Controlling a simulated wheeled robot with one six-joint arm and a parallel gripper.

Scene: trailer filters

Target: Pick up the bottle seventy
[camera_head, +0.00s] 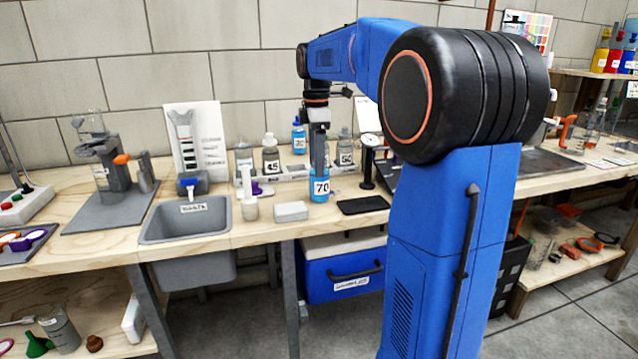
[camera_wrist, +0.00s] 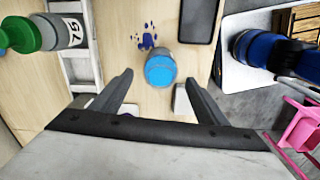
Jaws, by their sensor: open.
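The bottle labelled 70 (camera_head: 320,188) is blue with a white label. It stands upright near the front edge of the wooden bench in the head view. In the wrist view its round blue top (camera_wrist: 160,69) shows between and just beyond my fingertips. My gripper (camera_wrist: 159,80) is open and empty, with one finger on each side of the view. In the head view my gripper (camera_head: 319,150) points down directly above the bottle; its fingertips are hard to make out there. I see no clear contact with the bottle.
A dark flat pad (camera_head: 363,205) and a pale block (camera_head: 291,211) flank the bottle. Bottles labelled 45 (camera_head: 271,158) and 50 (camera_head: 346,151) stand behind. A grey sink (camera_head: 187,222) is left.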

